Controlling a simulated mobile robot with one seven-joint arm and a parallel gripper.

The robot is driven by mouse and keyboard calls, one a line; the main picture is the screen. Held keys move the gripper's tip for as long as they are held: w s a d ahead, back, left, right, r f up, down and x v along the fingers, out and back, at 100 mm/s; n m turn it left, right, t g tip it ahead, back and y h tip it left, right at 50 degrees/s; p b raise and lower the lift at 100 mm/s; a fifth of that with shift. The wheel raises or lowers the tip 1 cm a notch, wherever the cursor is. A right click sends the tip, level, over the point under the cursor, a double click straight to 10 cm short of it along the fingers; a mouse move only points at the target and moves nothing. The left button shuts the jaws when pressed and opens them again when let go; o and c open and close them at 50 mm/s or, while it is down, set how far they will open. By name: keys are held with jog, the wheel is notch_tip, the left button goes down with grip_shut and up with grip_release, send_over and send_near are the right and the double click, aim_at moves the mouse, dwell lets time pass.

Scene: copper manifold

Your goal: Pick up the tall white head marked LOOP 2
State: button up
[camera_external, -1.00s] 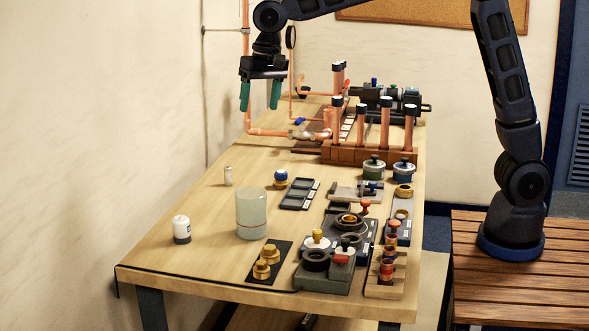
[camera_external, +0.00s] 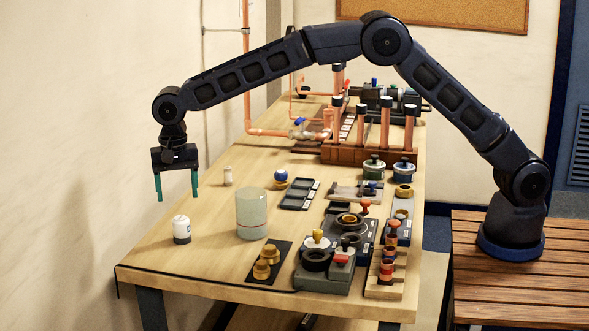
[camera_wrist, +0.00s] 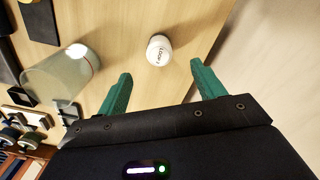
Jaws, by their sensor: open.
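A white head (camera_external: 181,230) with a dark lower band stands upright on the table's left side in the external view. In the wrist view it is the white head (camera_wrist: 159,50) with "LOOP" on it; the number is too small to read surely. My gripper (camera_external: 177,198) is open and empty, pointing down above this head, with a gap between. In the wrist view the head shows just beyond the green fingertips, roughly centred between them. A smaller white piece (camera_external: 228,176) stands farther back; its marking is not readable.
A clear cylinder (camera_external: 251,214) stands right of the white head. A dark mat (camera_external: 284,252) with brass pieces lies near the front edge. Fixtures fill the table's right side, and copper pipes (camera_external: 386,124) stand at the back. The wall borders the left.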

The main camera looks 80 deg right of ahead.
aim_at(180, 218)
jog(key=shift+d+f, duration=0.1)
jog(key=shift+f, duration=5.4)
jog(key=c, duration=1.1)
jog(key=shift+r, duration=0.1)
